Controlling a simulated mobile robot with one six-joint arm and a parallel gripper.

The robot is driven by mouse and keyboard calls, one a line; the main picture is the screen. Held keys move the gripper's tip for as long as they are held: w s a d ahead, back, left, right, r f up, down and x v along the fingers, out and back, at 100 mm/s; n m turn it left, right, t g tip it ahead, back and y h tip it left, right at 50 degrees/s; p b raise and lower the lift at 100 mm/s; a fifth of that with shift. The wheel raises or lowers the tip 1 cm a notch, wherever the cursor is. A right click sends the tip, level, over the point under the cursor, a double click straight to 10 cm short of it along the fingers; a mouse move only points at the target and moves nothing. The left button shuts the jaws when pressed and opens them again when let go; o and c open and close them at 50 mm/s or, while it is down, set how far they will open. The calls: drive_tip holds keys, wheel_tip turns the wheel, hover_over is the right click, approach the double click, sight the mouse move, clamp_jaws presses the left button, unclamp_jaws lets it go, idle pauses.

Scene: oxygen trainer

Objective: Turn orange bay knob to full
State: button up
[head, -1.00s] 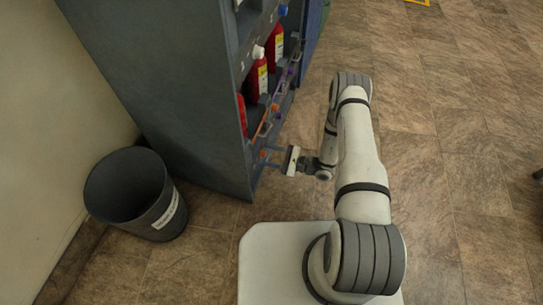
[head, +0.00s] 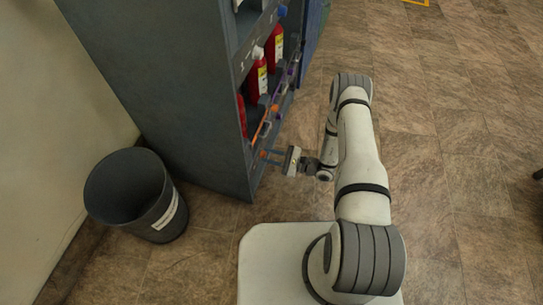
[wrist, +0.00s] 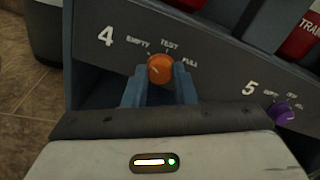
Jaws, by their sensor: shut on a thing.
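The orange bay knob (wrist: 160,68) sits on the panel of bay 4 in the wrist view, below the printed words EMPTY, TEST and FULL. It also shows small in the head view (head: 263,154), low on the cabinet's front edge. My gripper (wrist: 159,88) has one blue-grey finger on each side of the knob and is shut on it. In the head view my gripper (head: 268,156) reaches left to the cabinet. I cannot clearly tell which word the knob's pale pointer mark faces.
A purple knob (wrist: 282,113) of bay 5 is to the right on the same panel. Red bottles (head: 258,80) stand in the grey cabinet (head: 190,110). A dark bin (head: 135,195) stands on the floor at left.

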drive_tip(key=shift+a, duration=0.1)
drive_tip(key=m+b, duration=0.1)
drive_tip(key=m, duration=0.4)
drive_tip(key=shift+f+m+b, duration=0.15)
drive_tip(key=shift+m+b, duration=0.15)
drive_tip(key=shift+b, duration=0.1)
drive_tip(key=m+b, duration=0.1)
drive_tip(key=m, duration=0.8)
drive_tip(key=m+t+b, duration=0.1)
drive_tip(key=m, duration=0.8)
drive_tip(key=shift+s+a+f+m, duration=0.1)
drive_tip(key=shift+s+m, duration=0.05)
drive_tip(key=shift+m, duration=0.25)
drive_tip(key=o, duration=0.6)
drive_tip(key=shift+c, duration=0.2)
drive_tip(key=o, duration=0.4)
